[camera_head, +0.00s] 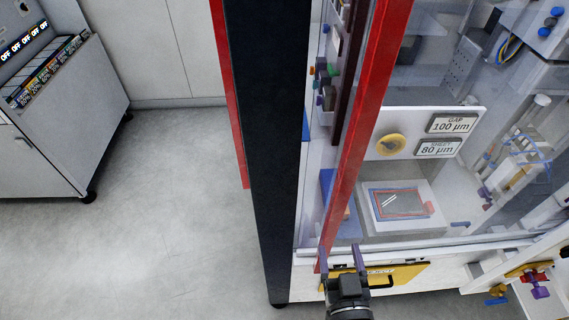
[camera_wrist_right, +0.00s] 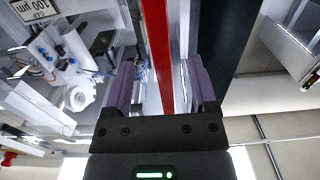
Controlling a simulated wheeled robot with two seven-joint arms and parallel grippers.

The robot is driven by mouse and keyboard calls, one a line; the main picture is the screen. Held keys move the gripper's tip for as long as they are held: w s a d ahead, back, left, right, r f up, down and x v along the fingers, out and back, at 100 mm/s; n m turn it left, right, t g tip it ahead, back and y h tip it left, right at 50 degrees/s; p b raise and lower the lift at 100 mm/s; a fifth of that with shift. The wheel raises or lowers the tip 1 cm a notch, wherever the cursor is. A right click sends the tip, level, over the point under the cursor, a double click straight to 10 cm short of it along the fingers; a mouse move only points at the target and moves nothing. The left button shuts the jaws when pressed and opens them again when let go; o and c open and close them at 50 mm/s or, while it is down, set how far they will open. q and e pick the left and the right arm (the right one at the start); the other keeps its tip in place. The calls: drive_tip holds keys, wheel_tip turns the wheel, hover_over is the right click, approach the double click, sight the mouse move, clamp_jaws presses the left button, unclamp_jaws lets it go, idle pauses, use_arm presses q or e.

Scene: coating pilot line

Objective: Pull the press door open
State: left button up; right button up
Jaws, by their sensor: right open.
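The press door shows as a clear panel with a long red edge strip (camera_head: 368,110), standing in front of the white press in the head view. My right gripper (camera_head: 342,258) is at the lower end of this strip, its purple fingers apart. In the right wrist view the red strip (camera_wrist_right: 157,50) runs between the open fingers of the gripper (camera_wrist_right: 160,85), with a visible space on either side. I cannot tell from here whether the door is ajar. My left gripper is not in view.
A dark post (camera_head: 265,150) stands just left of the door, with another red strip (camera_head: 228,80) behind it. A yellow plate with a black handle (camera_head: 412,272) is low beside my right gripper. A grey cabinet (camera_head: 75,110) stands far left. The floor between is clear.

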sight(333, 208)
drive_tip(key=w, duration=1)
drive_tip(key=shift+r, duration=0.35)
drive_tip(key=shift+a, duration=0.1)
clamp_jaws()
idle(0.7)
